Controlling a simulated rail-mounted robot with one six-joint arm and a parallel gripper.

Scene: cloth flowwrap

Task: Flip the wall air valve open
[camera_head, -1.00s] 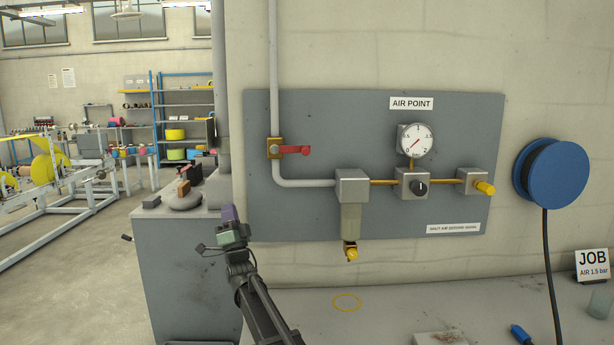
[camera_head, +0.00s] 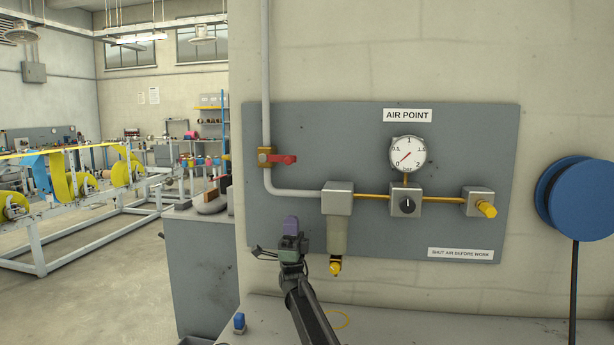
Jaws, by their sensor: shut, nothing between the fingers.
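The wall air valve is a brass body (camera_head: 264,157) on a vertical grey pipe at the left of the grey air panel. Its red lever (camera_head: 284,160) points right, level and across the pipe. My gripper (camera_head: 291,224), with purple fingertips, is below the lever and slightly right of it, in front of the panel. It is shut and empty, with a clear gap to the lever in the picture. The dial gauge (camera_head: 407,156) has its red needle at the lower left, near 0.
The horizontal pipe leads to a filter block (camera_head: 337,198) with a clear bowl, just right of my gripper. A regulator knob (camera_head: 407,204) and yellow-tipped outlet (camera_head: 486,208) follow. A blue hose reel (camera_head: 580,200) is far right. A grey cabinet (camera_head: 200,270) stands at left.

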